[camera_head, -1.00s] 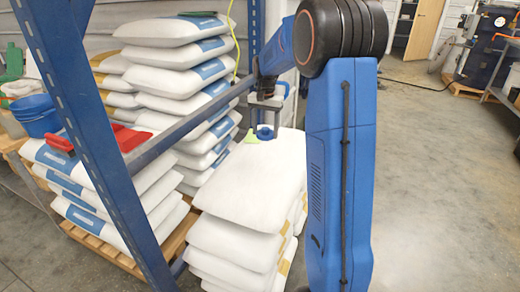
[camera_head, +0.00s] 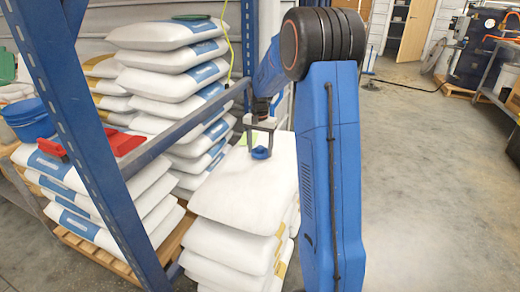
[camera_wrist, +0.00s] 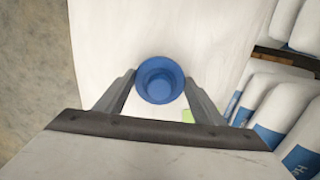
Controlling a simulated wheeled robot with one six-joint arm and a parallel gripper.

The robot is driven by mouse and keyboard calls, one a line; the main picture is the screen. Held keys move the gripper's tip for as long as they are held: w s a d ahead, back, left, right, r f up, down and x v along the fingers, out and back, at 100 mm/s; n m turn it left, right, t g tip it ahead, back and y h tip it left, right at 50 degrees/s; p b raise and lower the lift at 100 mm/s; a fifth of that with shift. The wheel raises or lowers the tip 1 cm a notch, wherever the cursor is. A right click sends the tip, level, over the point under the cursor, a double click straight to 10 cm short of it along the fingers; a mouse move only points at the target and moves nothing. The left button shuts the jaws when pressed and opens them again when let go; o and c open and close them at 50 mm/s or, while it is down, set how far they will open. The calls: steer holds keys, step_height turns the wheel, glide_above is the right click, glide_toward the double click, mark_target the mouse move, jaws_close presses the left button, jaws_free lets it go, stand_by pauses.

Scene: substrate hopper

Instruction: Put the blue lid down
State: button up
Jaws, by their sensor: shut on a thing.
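The blue lid (camera_head: 261,153) is small and round, with a raised round middle. My gripper (camera_head: 261,143) points down over the stack of white bags in front of my arm and is shut on the lid. In the wrist view the lid (camera_wrist: 160,80) sits between the two fingertips of my gripper (camera_wrist: 160,84). The lid is at or just above the top white bag (camera_head: 245,190); I cannot tell whether it touches.
A green piece (camera_head: 250,138) lies on the same bag beside the lid. A blue rack post (camera_head: 90,130) and a grey rail (camera_head: 190,122) stand to the left. Taller bag stacks (camera_head: 165,85) are behind, and red items (camera_head: 120,142) and a blue bucket (camera_head: 32,118) are at left.

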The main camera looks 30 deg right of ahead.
mark_target(260, 148)
steer(key=o, duration=1)
steer(key=shift+f, duration=0.1)
step_height(260, 148, up, 12)
steer(key=s+a+r+n+t, duration=0.1)
steer(key=s+a+r+n, duration=0.1)
steer(key=s+a+r, duration=0.5)
steer(key=s+a+n+t, duration=0.1)
steer(key=s+a+n, duration=0.3)
steer(key=s, duration=0.9)
steer(key=s+a+f+n+t, duration=0.1)
steer(key=s+a+f+n, duration=0.1)
steer(key=s, duration=0.8)
steer(key=s+a+f+n+t, duration=0.1)
steer(key=s+a+f+n, duration=0.1)
steer(key=s+a+f, duration=0.3)
steer(key=s, duration=0.4)
steer(key=shift+s+a+t, duration=0.3)
steer(key=shift+s+t, duration=0.1)
